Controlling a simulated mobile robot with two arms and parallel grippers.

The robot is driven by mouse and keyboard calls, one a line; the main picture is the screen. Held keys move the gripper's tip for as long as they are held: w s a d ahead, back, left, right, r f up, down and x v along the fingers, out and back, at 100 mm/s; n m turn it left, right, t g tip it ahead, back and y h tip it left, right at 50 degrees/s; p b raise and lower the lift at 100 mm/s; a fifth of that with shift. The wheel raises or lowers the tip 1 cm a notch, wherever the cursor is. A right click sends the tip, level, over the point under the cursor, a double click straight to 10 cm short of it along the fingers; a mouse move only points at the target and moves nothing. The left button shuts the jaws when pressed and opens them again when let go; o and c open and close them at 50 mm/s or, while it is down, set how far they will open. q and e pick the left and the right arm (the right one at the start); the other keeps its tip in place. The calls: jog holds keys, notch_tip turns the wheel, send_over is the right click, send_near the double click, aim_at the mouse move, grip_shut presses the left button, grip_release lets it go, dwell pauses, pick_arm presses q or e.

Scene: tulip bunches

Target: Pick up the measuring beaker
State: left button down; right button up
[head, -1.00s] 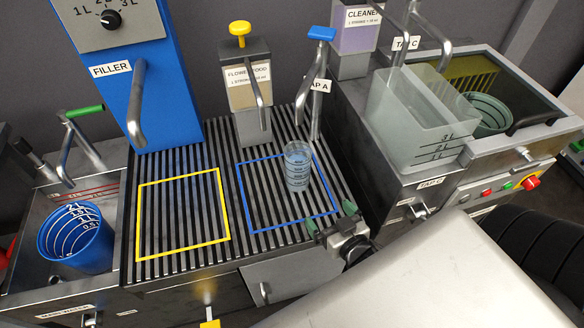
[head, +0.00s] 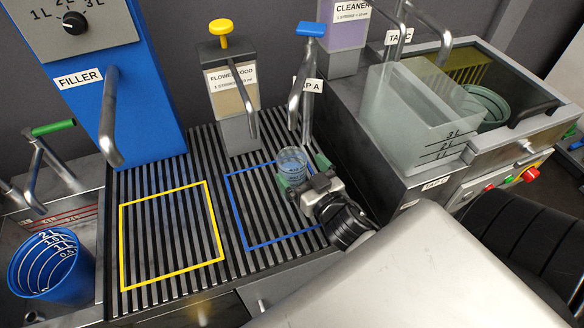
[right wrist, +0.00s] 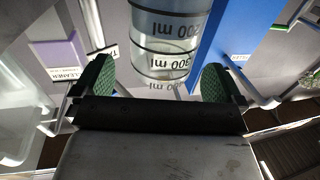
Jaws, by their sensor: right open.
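The measuring beaker (head: 292,163) is a small clear cup with a bluish tint. It stands on the slatted grate at the top right of the blue square, in front of Tap A. In the right wrist view the beaker (right wrist: 168,45) shows black ml marks and sits between the green finger pads. My right gripper (head: 302,176) is open, its fingers one to each side of the beaker; I cannot tell if they touch it. In the head view the gripper hides the beaker's lower part. My left gripper is not in view.
The flower food dispenser (head: 232,95) and Tap A (head: 306,90) stand just behind the beaker. A large clear container (head: 415,120) stands to the right. A blue bucket (head: 52,265) sits in the left basin. The yellow square (head: 172,236) is empty.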

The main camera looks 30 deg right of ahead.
aim_at(285, 154)
jog(key=w, duration=0.4)
jog(key=shift+f, duration=0.25)
jog(key=shift+r, duration=0.1)
jog(key=c, duration=1.5)
jog(key=shift+o, duration=0.2)
